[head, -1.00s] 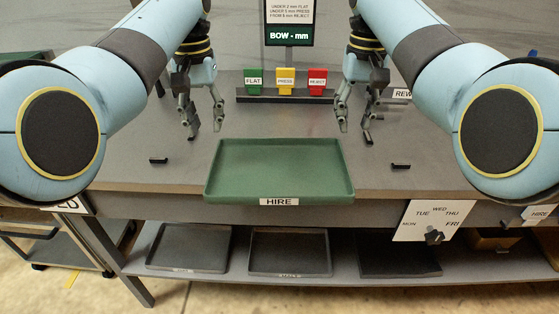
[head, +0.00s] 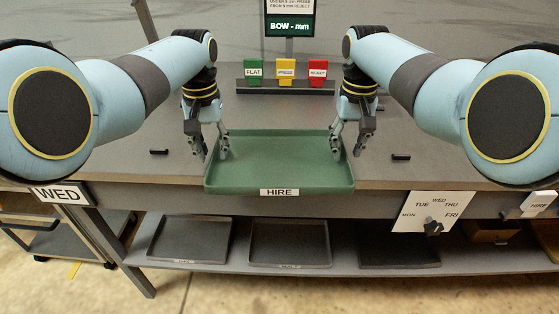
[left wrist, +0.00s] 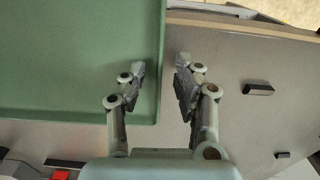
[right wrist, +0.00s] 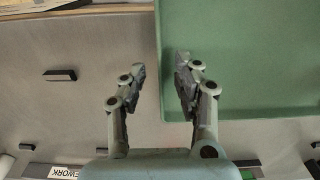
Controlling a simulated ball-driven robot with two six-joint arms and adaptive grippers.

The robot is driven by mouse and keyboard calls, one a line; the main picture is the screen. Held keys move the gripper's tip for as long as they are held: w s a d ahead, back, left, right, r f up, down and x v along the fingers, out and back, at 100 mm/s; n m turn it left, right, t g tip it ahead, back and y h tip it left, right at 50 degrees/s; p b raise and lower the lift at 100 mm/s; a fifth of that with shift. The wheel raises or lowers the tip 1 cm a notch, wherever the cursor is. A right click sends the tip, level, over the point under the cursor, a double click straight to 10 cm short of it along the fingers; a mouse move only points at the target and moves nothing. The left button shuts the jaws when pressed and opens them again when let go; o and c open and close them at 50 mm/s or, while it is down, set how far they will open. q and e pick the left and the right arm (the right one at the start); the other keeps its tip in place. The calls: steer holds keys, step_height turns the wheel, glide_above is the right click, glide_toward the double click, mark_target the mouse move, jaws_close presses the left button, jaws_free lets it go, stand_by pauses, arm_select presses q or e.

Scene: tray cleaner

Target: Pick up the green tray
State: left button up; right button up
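The green tray (head: 280,165) lies flat on the grey bench at its front edge, empty, with a HIRE label on its front. My left gripper (head: 212,156) is open at the tray's left side wall. In the left wrist view one finger is over the tray (left wrist: 70,60) and the other is outside it, so the fingers (left wrist: 160,85) straddle the rim with a gap. My right gripper (head: 346,156) is open at the right side wall. In the right wrist view its fingers (right wrist: 160,85) likewise straddle the tray's (right wrist: 250,60) rim. I cannot tell whether any finger touches the tray.
Behind the tray stands a rack with green FLAT (head: 254,70), yellow PRESS (head: 286,70) and red REJECT (head: 317,70) blocks, under a sign (head: 290,25). Small black handles (head: 159,152) lie on the bench either side. Dark trays (head: 289,243) sit on the shelf below.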

arm_select(q)
steer(key=shift+f, duration=0.6)
arm_select(e)
steer(key=shift+f, duration=0.6)
arm_select(q)
steer(key=shift+c, duration=0.4)
arm_select(e)
steer(key=shift+c, duration=0.4)
arm_select(q)
jaws_close()
arm_select(e)
jaws_close()
